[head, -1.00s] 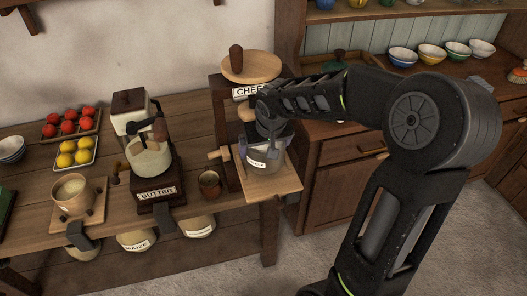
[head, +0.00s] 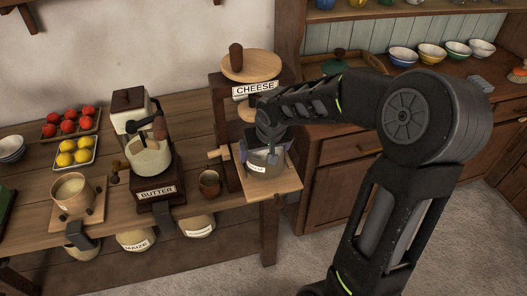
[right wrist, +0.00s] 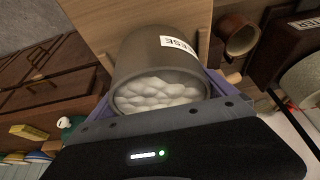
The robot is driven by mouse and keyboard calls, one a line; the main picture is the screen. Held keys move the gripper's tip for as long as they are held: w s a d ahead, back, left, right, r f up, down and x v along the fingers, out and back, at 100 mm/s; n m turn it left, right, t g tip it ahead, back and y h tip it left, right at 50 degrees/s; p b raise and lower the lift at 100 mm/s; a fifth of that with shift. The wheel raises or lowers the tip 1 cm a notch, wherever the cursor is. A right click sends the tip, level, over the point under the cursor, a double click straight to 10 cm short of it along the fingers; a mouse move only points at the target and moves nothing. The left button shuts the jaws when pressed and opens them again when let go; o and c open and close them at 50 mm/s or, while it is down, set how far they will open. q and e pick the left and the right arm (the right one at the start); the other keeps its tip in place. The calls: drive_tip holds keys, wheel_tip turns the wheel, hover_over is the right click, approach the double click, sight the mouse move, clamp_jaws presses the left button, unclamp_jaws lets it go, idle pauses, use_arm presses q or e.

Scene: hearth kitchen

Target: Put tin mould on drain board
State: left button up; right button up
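The tin mould (head: 266,163) is a grey can with a white label, upright at the cheese press. In the right wrist view the tin mould (right wrist: 150,62) reads CHEESE and is full of white lumps. My right gripper (right wrist: 158,100) has a purple-padded finger at each side of the can and is shut on it. The drain board (head: 284,188) is the pale wooden board at the front of the press; it also shows in the right wrist view (right wrist: 92,22). The can stands over it; I cannot tell whether its bottom touches. My left gripper is in neither current view.
The cheese press (head: 255,88) stands behind the can, with a wooden handle at its left. A brown cup (head: 209,183) and the butter churn (head: 153,160) are to the left. A cabinet (head: 345,165) with bowls on top stands at the right.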

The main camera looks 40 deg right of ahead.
drive_tip(key=shift+s+r, duration=0.15)
drive_tip(key=shift+r, duration=0.15)
drive_tip(key=v, duration=1.1)
drive_tip(key=shift+r, duration=0.3)
drive_tip(key=shift+a, duration=0.1)
